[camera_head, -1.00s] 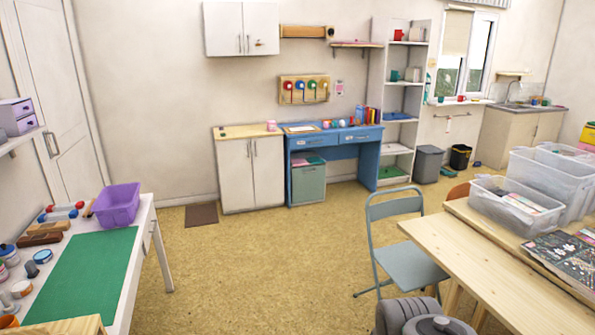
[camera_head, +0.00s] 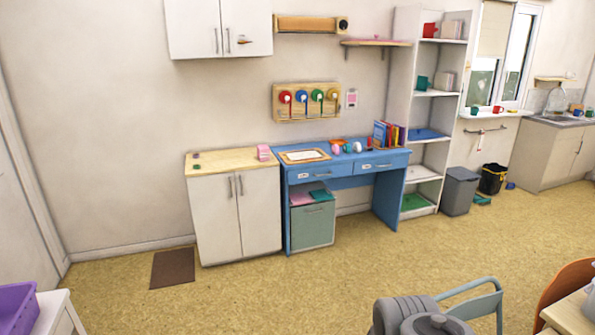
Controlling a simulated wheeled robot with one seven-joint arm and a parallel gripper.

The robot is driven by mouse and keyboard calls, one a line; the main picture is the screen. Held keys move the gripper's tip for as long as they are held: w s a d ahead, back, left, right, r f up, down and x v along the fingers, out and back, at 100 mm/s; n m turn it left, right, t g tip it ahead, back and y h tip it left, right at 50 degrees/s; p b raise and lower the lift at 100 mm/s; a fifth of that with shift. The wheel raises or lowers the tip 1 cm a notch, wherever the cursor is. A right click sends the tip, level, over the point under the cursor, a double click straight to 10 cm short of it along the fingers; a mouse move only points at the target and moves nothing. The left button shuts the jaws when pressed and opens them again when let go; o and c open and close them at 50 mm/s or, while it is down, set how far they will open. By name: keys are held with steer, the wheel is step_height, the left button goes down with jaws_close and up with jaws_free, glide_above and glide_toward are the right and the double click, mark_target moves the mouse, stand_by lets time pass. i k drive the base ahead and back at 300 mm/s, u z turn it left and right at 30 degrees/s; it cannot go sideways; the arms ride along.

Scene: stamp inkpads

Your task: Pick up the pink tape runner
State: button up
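A small pink object (camera_head: 263,153) lies on the wooden top of the white cabinet (camera_head: 239,210), near its back right corner. It may be the tape runner, but it is too small to be sure. Another small pink thing (camera_head: 336,149) sits among coloured items on the blue desk (camera_head: 310,173); its kind is unclear. My gripper is not in view; only grey parts of my own body show at the bottom.
A grey-blue folding chair (camera_head: 480,303) stands at the lower right, beside the orange chair (camera_head: 566,288). The white table (camera_head: 58,314) with a purple bin (camera_head: 17,307) is at the lower left. The floor (camera_head: 260,285) before the cabinet and desk is mostly clear.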

mark_target(336, 148)
steer(key=i, duration=4.95)
steer(key=u, duration=0.5)
